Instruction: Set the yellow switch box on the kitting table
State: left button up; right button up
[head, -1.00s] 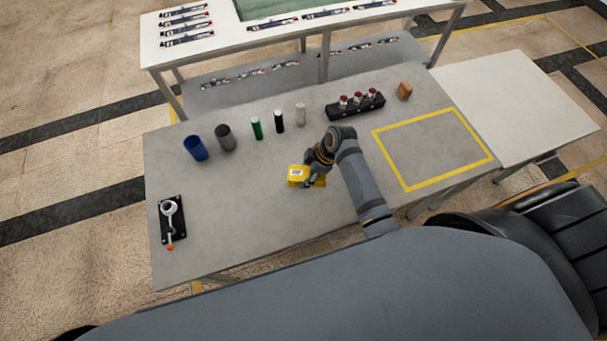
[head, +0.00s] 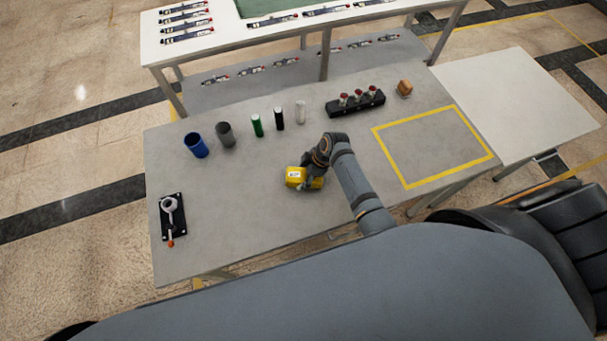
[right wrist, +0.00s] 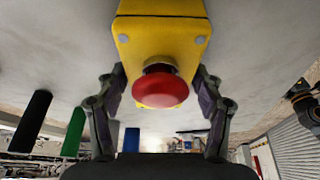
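The yellow switch box (head: 294,176) is at the middle of the grey table (head: 240,240), with a pale label facing up. In the right wrist view the box (right wrist: 140,40) shows a red push button towards the camera. My right gripper (head: 311,182) is at the box's right side. In the right wrist view its fingers (right wrist: 161,85) stand on both sides of the box and grip it. I cannot tell whether the box touches the table or is just above it. My left gripper is not in view.
Blue (head: 196,146) and dark grey cups, and green, black and white cylinders stand behind. A black block with red knobs (head: 356,103) and a brown block (head: 405,88) are farther right. A yellow outlined square (head: 432,147) is empty. A black fixture (head: 172,218) lies left.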

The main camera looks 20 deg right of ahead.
jog(key=shift+o, duration=0.4)
jog(key=shift+r, duration=0.3)
jog(key=b+v, duration=0.1)
jog(key=v, duration=1)
jog(key=shift+d+r, duration=0.2)
jog(key=shift+r, duration=0.1)
